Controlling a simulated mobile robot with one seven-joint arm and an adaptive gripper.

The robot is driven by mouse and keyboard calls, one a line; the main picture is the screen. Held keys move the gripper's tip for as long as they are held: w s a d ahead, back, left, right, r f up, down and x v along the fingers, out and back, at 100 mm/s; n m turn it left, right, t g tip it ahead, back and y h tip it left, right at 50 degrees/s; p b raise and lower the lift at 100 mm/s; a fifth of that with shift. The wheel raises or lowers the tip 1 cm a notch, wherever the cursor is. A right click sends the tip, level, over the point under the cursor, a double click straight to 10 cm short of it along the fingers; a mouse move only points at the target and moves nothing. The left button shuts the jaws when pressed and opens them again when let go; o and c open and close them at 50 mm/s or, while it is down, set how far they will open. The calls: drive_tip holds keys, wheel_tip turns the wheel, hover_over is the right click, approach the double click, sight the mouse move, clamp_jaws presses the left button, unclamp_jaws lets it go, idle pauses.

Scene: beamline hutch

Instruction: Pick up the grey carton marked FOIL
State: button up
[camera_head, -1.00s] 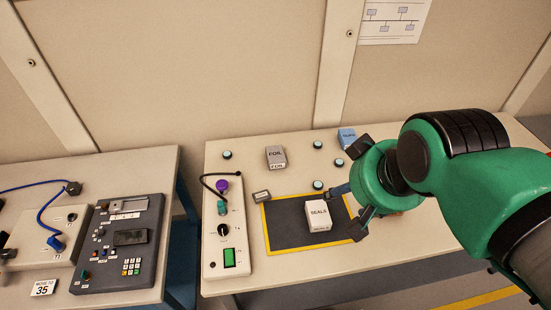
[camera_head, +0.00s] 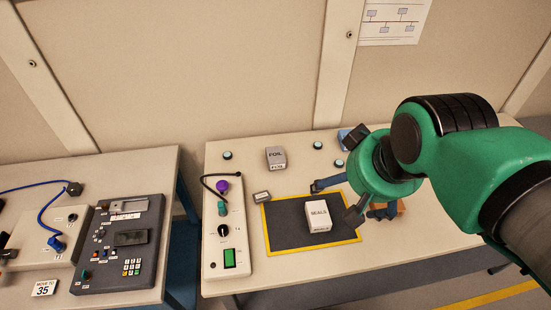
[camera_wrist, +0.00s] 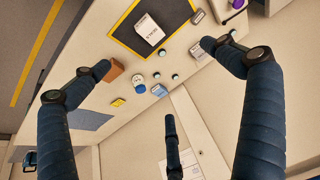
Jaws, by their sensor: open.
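The grey carton marked FOIL (camera_head: 276,157) stands on the right-hand table toward the back, beyond the dark mat. In the wrist view the grey carton (camera_wrist: 198,49) shows beside the tip of the right finger, which partly hides it. My gripper (camera_head: 338,199) is open and empty, with its fingers spread. It is to the right of the FOIL carton, over the right part of the mat, and apart from the carton. In the wrist view my gripper (camera_wrist: 156,58) spans much of the picture.
A white SEALS carton (camera_head: 319,214) lies on the yellow-edged mat (camera_head: 282,238). A small grey block (camera_head: 262,197) sits at the mat's corner. A control box (camera_head: 230,225) stands left. A blue carton (camera_wrist: 159,90) and brown block (camera_wrist: 114,72) are near. Teal buttons dot the table.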

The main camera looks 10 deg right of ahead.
drive_tip(key=w+r+g+p, duration=0.1)
drive_tip(key=w+r+p, duration=0.15)
drive_tip(key=w, duration=0.95)
drive_tip(key=g+p, duration=0.4)
drive_tip(key=p, duration=0.1)
hover_over(279, 154)
wheel_tip(279, 154, down, 24)
drive_tip(key=shift+w+f, duration=0.15)
drive_tip(key=shift+f, duration=0.05)
drive_tip(key=shift+f, duration=0.1)
drive_tip(key=shift+f+b, duration=0.7)
drive_tip(key=shift+f, duration=3.5)
drive_tip(key=shift+f, duration=0.1)
drive_tip(key=shift+f+b, duration=0.85)
drive_tip(key=shift+f, duration=1.65)
